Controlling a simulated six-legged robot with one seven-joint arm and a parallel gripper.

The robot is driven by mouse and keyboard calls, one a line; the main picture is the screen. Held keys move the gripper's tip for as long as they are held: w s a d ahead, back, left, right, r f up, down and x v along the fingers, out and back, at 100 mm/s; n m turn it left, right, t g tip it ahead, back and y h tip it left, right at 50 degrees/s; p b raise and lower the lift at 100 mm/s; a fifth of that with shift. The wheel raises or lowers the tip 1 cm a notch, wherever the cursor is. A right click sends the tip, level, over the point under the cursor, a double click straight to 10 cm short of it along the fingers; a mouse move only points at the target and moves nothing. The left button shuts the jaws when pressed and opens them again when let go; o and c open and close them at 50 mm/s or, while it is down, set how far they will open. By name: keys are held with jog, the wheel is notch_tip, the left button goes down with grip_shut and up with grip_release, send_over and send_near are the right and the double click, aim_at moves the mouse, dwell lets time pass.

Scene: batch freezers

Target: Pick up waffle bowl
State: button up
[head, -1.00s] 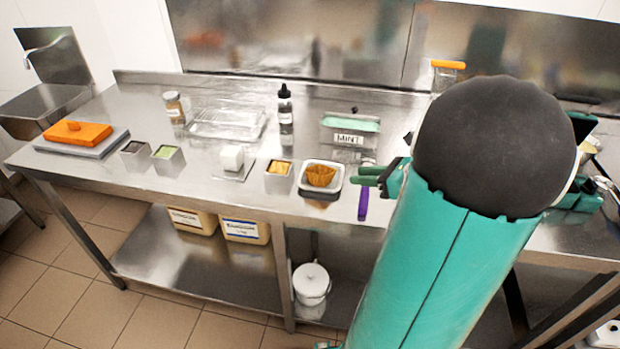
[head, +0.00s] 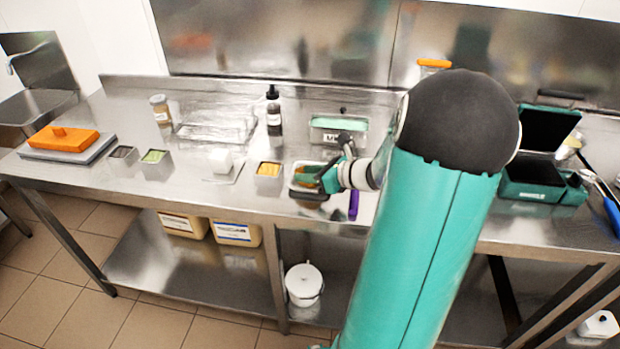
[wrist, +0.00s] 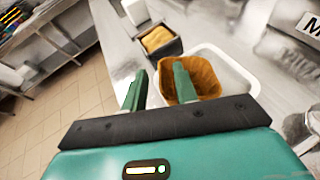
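The waffle bowl (wrist: 205,72) is a brown, wavy-rimmed cup in a white tray (wrist: 238,72) in the wrist view. My gripper (wrist: 159,74) is open over its left side. One green finger overlaps the bowl's inside, and the other is left of the bowl, outside it. I cannot tell whether either finger touches it. In the head view my gripper (head: 326,180) is over the tray (head: 296,184) and hides most of the bowl.
A metal tin with yellow-brown contents (head: 268,170) stands just left of the tray. A purple-handled tool (head: 353,204) lies to the right. The counter's front edge is close.

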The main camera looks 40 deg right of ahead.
jog(key=shift+w, duration=0.1)
jog(key=shift+c, duration=0.4)
grip_shut()
